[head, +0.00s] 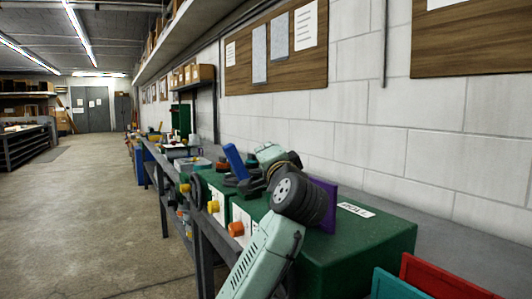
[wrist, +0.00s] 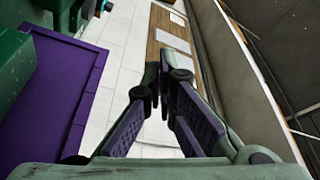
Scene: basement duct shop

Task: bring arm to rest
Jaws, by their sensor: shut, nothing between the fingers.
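My gripper (wrist: 162,84) shows in the wrist view. Its two dark fingers with purple inner pads come together at the tips, with nothing between them. In the head view my pale green arm rises from the bottom centre and bends at a black joint over the bench. I cannot make out the fingers in that view. Past the fingers, the wrist view shows the white wall (wrist: 118,60) and a brown board (wrist: 166,22).
A long grey bench (head: 205,235) runs along the block wall. A green machine (head: 365,245) stands at the arm's right; a purple panel (head: 326,200) is behind the joint. Red (head: 440,278) and teal (head: 395,287) bins are at lower right. The floor (head: 90,210) at left is clear.

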